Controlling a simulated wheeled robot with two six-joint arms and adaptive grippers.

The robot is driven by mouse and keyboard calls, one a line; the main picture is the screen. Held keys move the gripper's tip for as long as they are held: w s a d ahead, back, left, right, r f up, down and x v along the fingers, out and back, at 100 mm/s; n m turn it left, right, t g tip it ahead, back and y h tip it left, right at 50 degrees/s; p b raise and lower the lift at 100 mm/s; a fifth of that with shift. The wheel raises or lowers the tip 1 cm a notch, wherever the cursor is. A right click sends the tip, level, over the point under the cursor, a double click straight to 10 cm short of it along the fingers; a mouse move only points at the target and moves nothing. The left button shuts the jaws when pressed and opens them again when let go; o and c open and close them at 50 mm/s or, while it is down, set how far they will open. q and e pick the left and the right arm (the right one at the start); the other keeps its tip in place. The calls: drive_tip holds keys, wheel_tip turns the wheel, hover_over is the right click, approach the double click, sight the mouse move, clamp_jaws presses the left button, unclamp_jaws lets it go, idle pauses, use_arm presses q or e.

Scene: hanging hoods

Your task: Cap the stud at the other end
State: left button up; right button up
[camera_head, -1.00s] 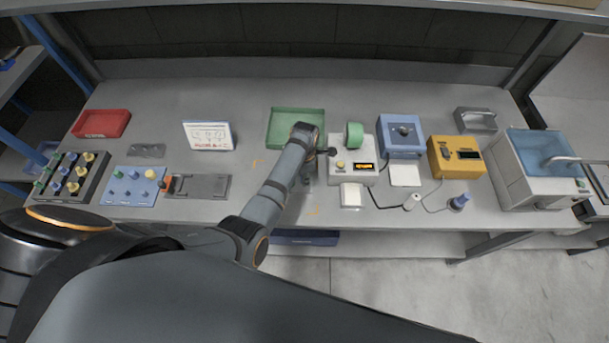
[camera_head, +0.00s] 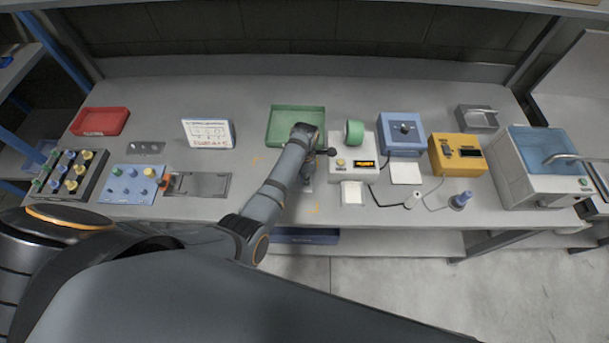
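My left arm reaches over the middle of the table, ending in front of the green tray (camera_head: 296,110). My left gripper (camera_head: 307,180) is mostly hidden below the arm's end, so its fingers and anything in them cannot be made out. No stud can be clearly told apart. My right gripper is not in view.
A red tray (camera_head: 101,121) and a white sign (camera_head: 208,134) stand at the back left. Loose cables lie near the front.

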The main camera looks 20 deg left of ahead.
use_arm(q)
drive_tip(key=shift+f, duration=0.45)
drive_tip(key=o, duration=0.8)
drive_tip(key=shift+o, duration=0.2)
drive_tip(key=shift+r, duration=0.15)
wheel_tip(320, 180, up, 7)
drive_tip(key=shift+r, duration=0.15)
